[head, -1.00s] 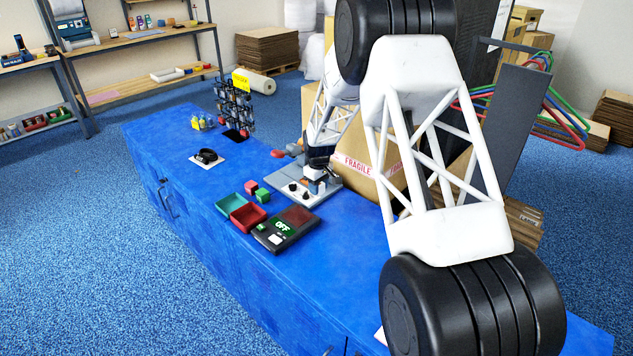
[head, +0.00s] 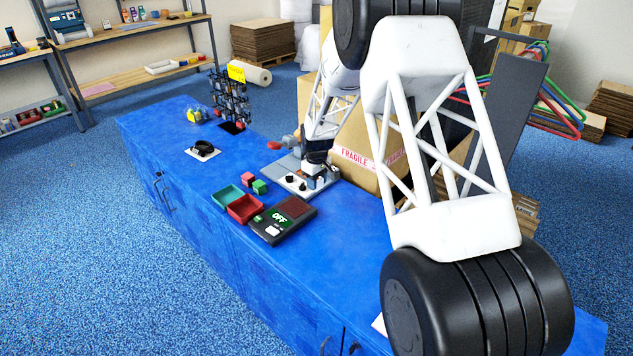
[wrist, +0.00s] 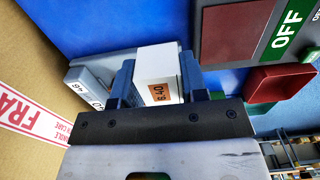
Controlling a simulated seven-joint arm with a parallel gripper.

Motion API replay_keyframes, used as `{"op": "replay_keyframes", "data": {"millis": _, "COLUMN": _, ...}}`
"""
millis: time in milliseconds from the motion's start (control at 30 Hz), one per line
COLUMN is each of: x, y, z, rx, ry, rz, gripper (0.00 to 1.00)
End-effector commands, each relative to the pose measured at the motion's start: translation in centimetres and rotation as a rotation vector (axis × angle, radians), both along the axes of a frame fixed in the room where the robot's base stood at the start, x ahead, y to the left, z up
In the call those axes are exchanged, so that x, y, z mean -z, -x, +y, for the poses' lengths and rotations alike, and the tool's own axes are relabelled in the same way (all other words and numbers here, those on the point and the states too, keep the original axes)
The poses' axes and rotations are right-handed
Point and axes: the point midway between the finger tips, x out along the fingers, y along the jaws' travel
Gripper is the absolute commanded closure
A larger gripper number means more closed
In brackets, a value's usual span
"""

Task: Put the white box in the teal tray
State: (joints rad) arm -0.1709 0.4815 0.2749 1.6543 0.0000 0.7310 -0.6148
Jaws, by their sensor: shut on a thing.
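The white box (wrist: 158,62) with an orange-brown label is between the two blue-grey fingers of my gripper (wrist: 158,82) in the wrist view. The fingers are shut on its sides. In the head view my gripper (head: 319,178) is low over the grey and white board, and the box is too small there to tell clearly from the gripper. Whether the box still touches the board cannot be told. The teal tray (head: 228,194) lies to the left, open and apparently empty, beside a red tray (head: 245,209).
A dark device reading OFF (head: 281,221) sits right of the trays. Red (head: 248,179) and green (head: 260,187) cubes lie behind them. A large FRAGILE carton (head: 362,163) stands close to my gripper. The blue bench (head: 330,260) is clear in front.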

Motion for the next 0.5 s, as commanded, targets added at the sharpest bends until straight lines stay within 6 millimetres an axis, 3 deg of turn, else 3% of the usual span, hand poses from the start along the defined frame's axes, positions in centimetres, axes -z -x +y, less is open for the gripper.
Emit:
{"op": "replay_keyframes", "data": {"millis": 267, "x": 0.0, "y": 0.2, "z": 0.8, "rx": -0.001, "ry": 0.0, "rz": 0.0, "gripper": 0.88}}
{"op": "replay_keyframes", "data": {"millis": 500, "x": 0.2, "y": 1.4, "z": 4.5, "rx": -0.003, "ry": 0.0, "rz": 0.0, "gripper": 0.88}}
